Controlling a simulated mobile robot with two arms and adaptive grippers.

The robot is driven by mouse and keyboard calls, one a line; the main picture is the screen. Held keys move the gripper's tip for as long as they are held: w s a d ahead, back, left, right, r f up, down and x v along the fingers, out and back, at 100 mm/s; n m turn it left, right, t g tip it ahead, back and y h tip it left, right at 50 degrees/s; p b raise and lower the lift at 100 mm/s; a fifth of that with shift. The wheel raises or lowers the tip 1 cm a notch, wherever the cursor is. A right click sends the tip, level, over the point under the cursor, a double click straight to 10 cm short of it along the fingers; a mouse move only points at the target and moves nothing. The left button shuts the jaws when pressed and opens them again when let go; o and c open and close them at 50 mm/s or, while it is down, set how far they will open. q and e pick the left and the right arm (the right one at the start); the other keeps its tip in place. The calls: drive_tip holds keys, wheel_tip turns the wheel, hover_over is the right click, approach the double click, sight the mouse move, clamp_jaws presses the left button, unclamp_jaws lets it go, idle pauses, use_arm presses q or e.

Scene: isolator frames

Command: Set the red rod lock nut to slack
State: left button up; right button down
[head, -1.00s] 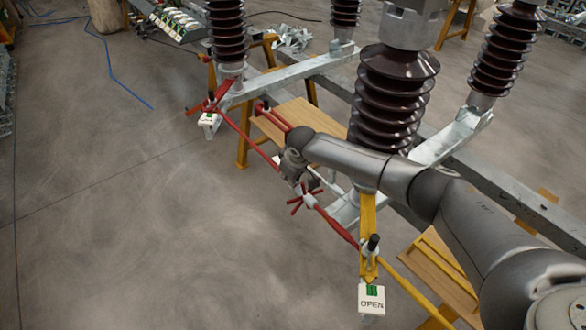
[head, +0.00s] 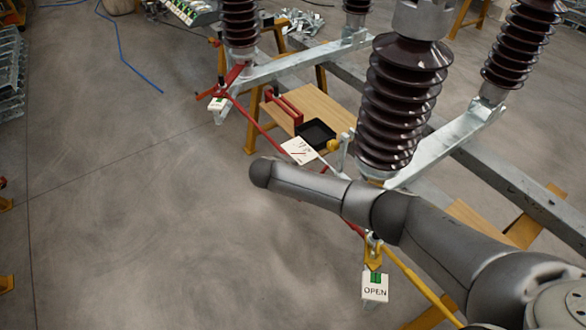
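The red rod (head: 256,121) runs diagonally from the far-left insulator's base toward the front right. Its middle is hidden behind my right arm, and a short red piece shows again just below the arm. The red rod lock nut is not visible; the arm covers the stretch where it showed earlier. My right arm reaches in from the right across the rod, and its rounded end lies over the floor left of the rod. No gripper fingers are visible. My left arm and gripper are out of the picture.
A yellow rod (head: 413,277) and an OPEN sign (head: 374,287) are at the front. A white card (head: 299,150) and black tray (head: 316,133) sit near a wooden board (head: 310,105). Brown insulators (head: 396,105) stand on steel beams.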

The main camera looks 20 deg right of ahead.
drive_tip(key=shift+f, duration=0.1)
idle(0.3)
drive_tip(key=c, duration=1.5)
unclamp_jaws()
drive_tip(key=shift+v, duration=0.8)
drive_tip(key=v, duration=1)
drive_tip(key=shift+r, duration=0.2)
drive_tip(key=shift+s+a+f, duration=0.1)
